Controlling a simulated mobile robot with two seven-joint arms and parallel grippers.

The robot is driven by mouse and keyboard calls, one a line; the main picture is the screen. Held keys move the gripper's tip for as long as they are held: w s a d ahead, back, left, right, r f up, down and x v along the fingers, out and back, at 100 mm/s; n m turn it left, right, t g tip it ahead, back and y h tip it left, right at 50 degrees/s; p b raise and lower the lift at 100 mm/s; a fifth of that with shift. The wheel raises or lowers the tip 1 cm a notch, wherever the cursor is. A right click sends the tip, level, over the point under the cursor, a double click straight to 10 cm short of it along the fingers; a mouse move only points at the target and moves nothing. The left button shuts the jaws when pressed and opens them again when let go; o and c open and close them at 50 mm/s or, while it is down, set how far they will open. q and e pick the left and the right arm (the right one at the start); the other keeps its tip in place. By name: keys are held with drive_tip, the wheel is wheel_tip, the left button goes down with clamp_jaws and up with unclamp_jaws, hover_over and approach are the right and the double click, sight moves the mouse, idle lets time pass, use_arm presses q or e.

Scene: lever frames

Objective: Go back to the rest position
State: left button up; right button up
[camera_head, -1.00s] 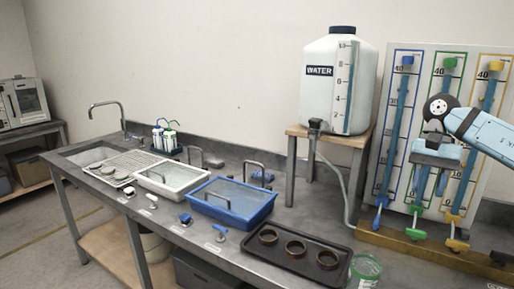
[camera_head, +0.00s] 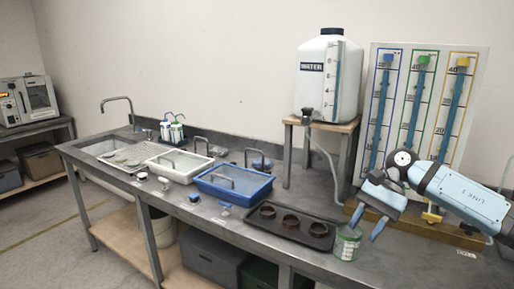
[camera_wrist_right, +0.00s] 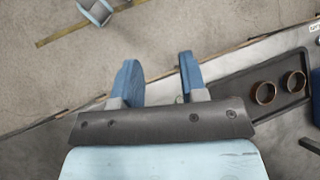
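My right gripper (camera_head: 367,224) is in front of the right part of the bench, above its front edge, pointing down and left. In the right wrist view its two blue fingers (camera_wrist_right: 158,72) stand apart with nothing between them. In the head view a finger is close to the green-banded glass jar (camera_head: 347,243) in the picture; whether they touch I cannot tell. My left gripper does not show in the head view. A small pale blue part (camera_wrist_right: 95,10) at the top of the right wrist view cannot be identified for sure.
The bench carries a dark tray (camera_head: 326,242) with three brown rings, a blue basin (camera_head: 235,196), a white basin (camera_head: 180,176) and a water tank (camera_head: 312,100) on a stand. A gauge board (camera_head: 400,140) with three coloured columns stands behind my right arm.

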drive_tip(key=s+a+f+m+t+y, duration=0.4)
drive_tip(key=a+m+y, duration=0.45)
drive_tip(key=m, duration=0.25)
drive_tip(key=s+a+f+m+t+y, duration=0.3)
drive_tip(key=s+a+m+t+y, duration=0.15)
drive_tip(key=a+m+y, duration=0.4)
drive_tip(key=s+d+f+m+t+h, duration=0.25)
drive_tip(key=f+m+t+h, duration=0.45)
drive_tip(key=m, duration=0.8)
drive_tip(key=s+d+f+m+t+h, duration=0.25)
drive_tip(key=f+m+t+h, duration=0.45)
drive_tip(key=m, duration=0.8)
drive_tip(key=s+d+f+m+g+h, duration=0.3)
drive_tip(key=s+f+m, duration=0.3)
drive_tip(key=s+f, duration=0.1)
drive_tip(key=s+d+f+m+g+h, duration=0.4)
drive_tip(key=s+f+m, duration=0.2)
drive_tip(key=s, duration=0.1)
use_arm(q)
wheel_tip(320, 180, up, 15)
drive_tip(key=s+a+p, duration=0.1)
drive_tip(key=p, duration=1.9)
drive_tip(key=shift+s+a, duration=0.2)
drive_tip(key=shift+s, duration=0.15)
use_arm(e)
wheel_tip(320, 180, up, 16)
drive_tip(key=d, duration=0.1)
drive_tip(key=shift+f, duration=0.2)
